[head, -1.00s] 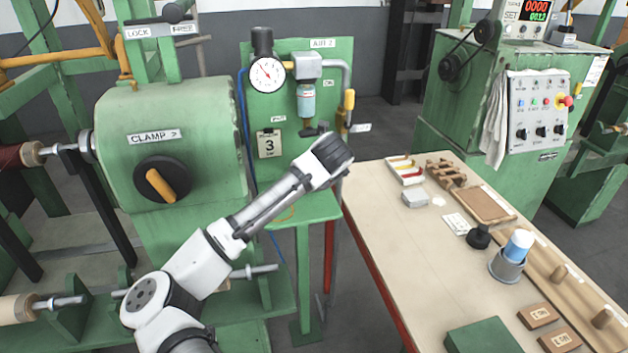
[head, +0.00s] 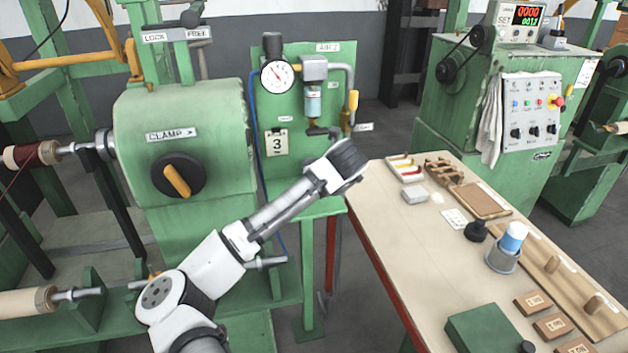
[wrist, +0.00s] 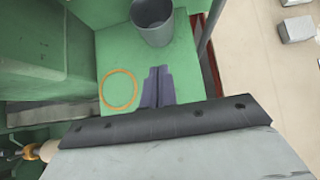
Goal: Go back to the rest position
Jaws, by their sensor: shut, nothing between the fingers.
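My gripper (wrist: 158,86) shows in the wrist view as two dark fingers lying together, shut and empty. It is over a green shelf (wrist: 110,55), beside an orange ring (wrist: 118,89) and below a grey metal cup (wrist: 153,22) in the picture. In the head view my arm reaches up to the right from the bottom, and its dark wrist end is in front of the shelf and near the bench's left edge. The fingers are hidden there.
The green clamp machine (head: 180,125) with its dark knob stands left of my arm. The air panel (head: 337,70) with a gauge is behind. The bench (head: 400,240) on the right carries trays, a blue-and-grey cup (head: 508,246) and several small blocks. A control cabinet (head: 455,110) stands behind it.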

